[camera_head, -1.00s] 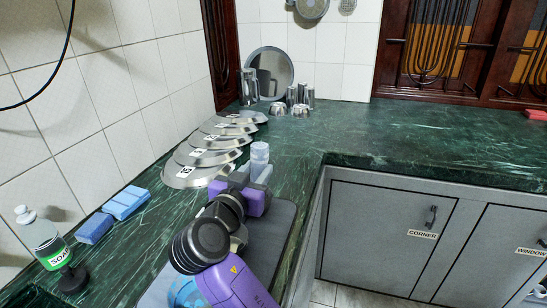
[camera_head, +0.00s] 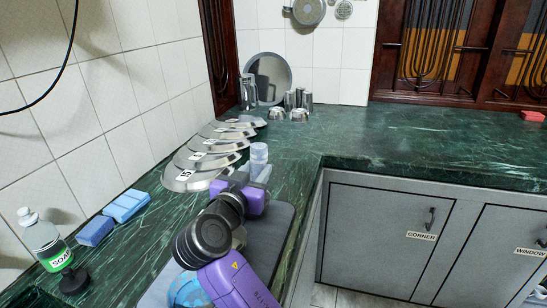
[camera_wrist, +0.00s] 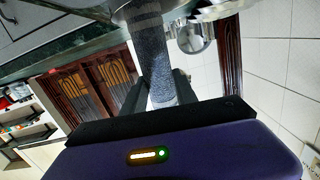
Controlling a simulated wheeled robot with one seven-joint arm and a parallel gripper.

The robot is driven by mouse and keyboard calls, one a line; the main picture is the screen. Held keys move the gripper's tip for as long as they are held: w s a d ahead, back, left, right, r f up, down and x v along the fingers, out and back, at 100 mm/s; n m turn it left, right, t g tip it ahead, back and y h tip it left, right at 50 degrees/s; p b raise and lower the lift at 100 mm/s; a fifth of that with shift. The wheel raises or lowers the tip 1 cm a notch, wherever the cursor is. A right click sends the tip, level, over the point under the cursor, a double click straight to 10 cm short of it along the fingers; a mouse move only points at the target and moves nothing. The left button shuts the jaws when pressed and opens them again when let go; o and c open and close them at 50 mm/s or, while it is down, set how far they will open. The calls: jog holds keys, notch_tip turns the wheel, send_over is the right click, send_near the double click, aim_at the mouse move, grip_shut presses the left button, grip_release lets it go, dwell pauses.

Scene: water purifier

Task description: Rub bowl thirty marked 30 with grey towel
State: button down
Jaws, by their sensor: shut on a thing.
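Several metal bowls lie upside down in an overlapping row along the left wall. The nearest bowl (camera_head: 205,181) carries the label 15. The labels on the others, such as the second bowl (camera_head: 216,160), are too small to read surely, so I cannot tell which is bowl thirty. My gripper (camera_head: 252,186) is low over the counter, just right of the nearest bowl. In the wrist view my gripper (camera_wrist: 160,92) is shut on a speckled grey strip, seemingly the grey towel (camera_wrist: 153,48). A shiny metal rim (camera_wrist: 205,10) shows close beyond it.
Blue sponges (camera_head: 127,205) and a soap bottle (camera_head: 42,238) are at left. Metal cups (camera_head: 290,100) stand behind. The right counter (camera_head: 430,150) is mostly clear.

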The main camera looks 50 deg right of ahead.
aim_at(252, 158)
jog(key=shift+w+f, duration=0.2)
jog(key=shift+f, duration=1.05)
jog(key=shift+a, duration=0.1)
jog(key=shift+s, duration=0.2)
jog(key=shift+w+r+p, duration=0.2)
jog(key=shift+r+p, duration=0.3)
jog(key=shift+p, duration=0.1)
jog(key=shift+w+r+p, duration=0.2)
jog(key=shift+r+p, duration=0.3)
jog(key=shift+p, duration=0.05)
jog(key=shift+w+d+r+n+g+p, duration=0.1)
jog(key=shift+d+r+n+g+p, duration=0.15)
jog(key=shift+r+p, duration=0.45)
jog(key=shift+w+a+r+p, duration=0.1)
jog(key=shift+r+p, duration=0.8)
jog(key=shift+r, duration=0.25)
jog(key=shift+w+a+r+p, duration=0.3)
jog(key=shift+a+r, duration=0.2)
jog(key=shift+r, duration=0.15)
jog(key=shift+w+a+r+p, duration=0.3)
jog(key=shift+a+r, duration=0.15)
jog(key=shift+r, duration=0.15)
